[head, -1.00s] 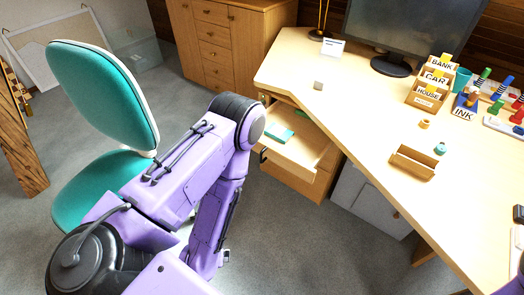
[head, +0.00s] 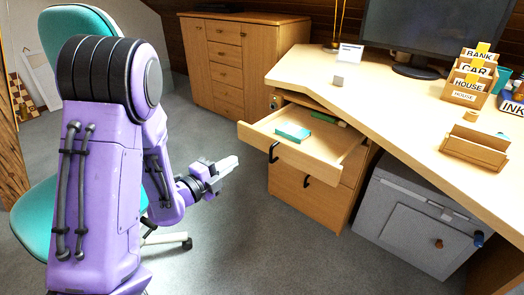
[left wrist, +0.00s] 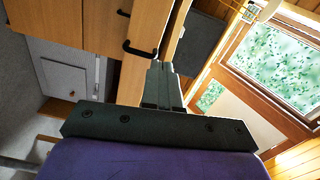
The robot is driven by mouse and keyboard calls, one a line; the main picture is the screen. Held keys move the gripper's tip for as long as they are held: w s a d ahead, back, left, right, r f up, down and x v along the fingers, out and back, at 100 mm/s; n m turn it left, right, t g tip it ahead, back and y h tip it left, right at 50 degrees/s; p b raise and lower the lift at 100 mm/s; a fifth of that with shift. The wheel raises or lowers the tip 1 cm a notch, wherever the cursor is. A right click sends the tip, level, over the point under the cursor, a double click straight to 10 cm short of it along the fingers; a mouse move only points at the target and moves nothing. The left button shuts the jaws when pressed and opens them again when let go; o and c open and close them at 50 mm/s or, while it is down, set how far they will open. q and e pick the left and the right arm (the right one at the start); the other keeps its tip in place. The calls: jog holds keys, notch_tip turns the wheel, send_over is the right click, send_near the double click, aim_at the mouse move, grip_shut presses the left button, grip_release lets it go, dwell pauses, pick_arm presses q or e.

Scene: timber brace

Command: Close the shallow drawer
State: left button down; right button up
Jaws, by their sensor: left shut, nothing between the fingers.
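The shallow drawer (head: 330,150) stands pulled out below the desk top, with a dark handle (head: 273,152) on its front. A teal box (head: 293,133) and a smaller green item (head: 324,117) lie inside it. My left gripper (head: 234,163) is shut and empty, to the left of the drawer front and apart from it in the head view. In the left wrist view its closed fingers (left wrist: 163,72) point toward wooden fronts, close to a dark handle (left wrist: 140,50) in the picture. My right gripper is not in view.
A deeper wooden drawer front (head: 305,190) sits below. A grey cabinet (head: 415,225) stands to its right. The teal chair (head: 35,215) is beside my left arm. Bare floor (head: 235,235) lies in front of the drawers. The desk top (head: 400,105) overhangs them.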

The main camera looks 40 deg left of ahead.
pick_arm(q)
jog(key=m, duration=0.1)
send_near(269, 137)
jog(key=shift+m, duration=0.3)
jog(key=w, duration=0.7)
jog(key=shift+d+f, duration=0.15)
